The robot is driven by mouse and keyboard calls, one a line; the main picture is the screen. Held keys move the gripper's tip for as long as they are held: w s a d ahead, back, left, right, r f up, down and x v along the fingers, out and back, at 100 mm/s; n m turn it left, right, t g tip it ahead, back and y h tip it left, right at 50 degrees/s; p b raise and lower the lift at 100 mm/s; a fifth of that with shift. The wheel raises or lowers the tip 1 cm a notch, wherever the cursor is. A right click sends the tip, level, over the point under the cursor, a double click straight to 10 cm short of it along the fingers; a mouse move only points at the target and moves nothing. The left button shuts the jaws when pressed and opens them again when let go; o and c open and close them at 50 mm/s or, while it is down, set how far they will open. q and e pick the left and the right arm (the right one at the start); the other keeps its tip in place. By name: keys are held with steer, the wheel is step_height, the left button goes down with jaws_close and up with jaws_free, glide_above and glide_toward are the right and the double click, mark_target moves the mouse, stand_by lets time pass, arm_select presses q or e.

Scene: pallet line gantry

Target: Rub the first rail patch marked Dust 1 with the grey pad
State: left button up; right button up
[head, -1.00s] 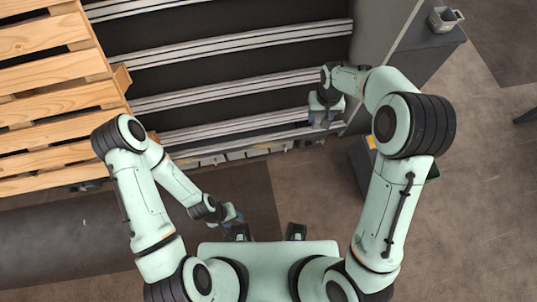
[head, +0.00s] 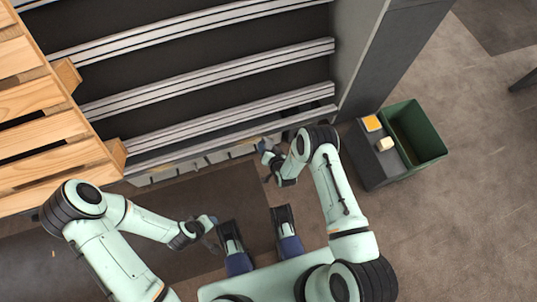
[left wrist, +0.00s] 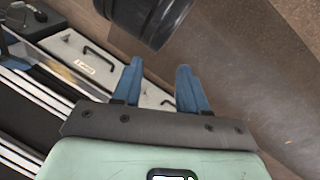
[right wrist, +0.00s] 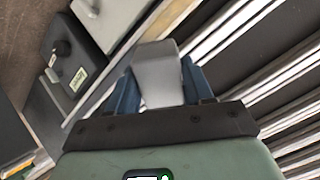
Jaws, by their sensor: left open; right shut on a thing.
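My right gripper (head: 270,158) is just in front of the near edge of the rail bed, by its right part. In the right wrist view its blue fingers are shut on the grey pad (right wrist: 158,74), a pale block standing out between them. The pale striped rails (head: 230,119) run across a dark bed; they also show beside the pad in the right wrist view (right wrist: 240,40). I cannot make out a Dust 1 mark in any view. My left gripper (left wrist: 160,84) is open and empty, low in front of my body.
Wooden pallets (head: 40,110) stand at the left, over the rails' left ends. A grey stand (head: 367,160) at the right bears a yellow pad (head: 372,122) and a cream block (head: 385,143), with a green bin (head: 428,150) beside it. Grey cases (left wrist: 90,60) line the near edge.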

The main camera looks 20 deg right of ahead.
steer(key=shift+s+d+f+m+t+h+b, duration=0.2)
steer(key=shift+s+f, duration=0.1)
steer(key=shift+f, duration=0.35)
steer(key=shift+s+d+f+m+t+h+b, duration=0.1)
steer(key=shift+s+f+m+t+h+b, duration=0.15)
steer(key=shift+f, duration=0.45)
steer(key=shift+b+x, duration=0.65)
steer(key=shift+x, duration=0.15)
arm_select(q)
step_height(320, 180, down, 4)
steer(key=w+a+r, duration=0.1)
steer(key=w+a, duration=0.1)
steer(key=w, duration=0.1)
arm_select(e)
steer(key=shift+w+f, duration=0.1)
steer(key=shift+w, duration=0.15)
arm_select(q)
steer(key=s+f+g+b, duration=0.1)
steer(key=s+f+b, duration=0.2)
steer(key=s+f, duration=0.2)
steer(key=shift+s+a+f+n+g, duration=0.25)
steer(key=shift+s+f+n+g, duration=0.1)
steer(key=shift+s, duration=0.3)
arm_select(e)
steer(key=shift+x, duration=1.8)
steer(key=shift+a, duration=0.1)
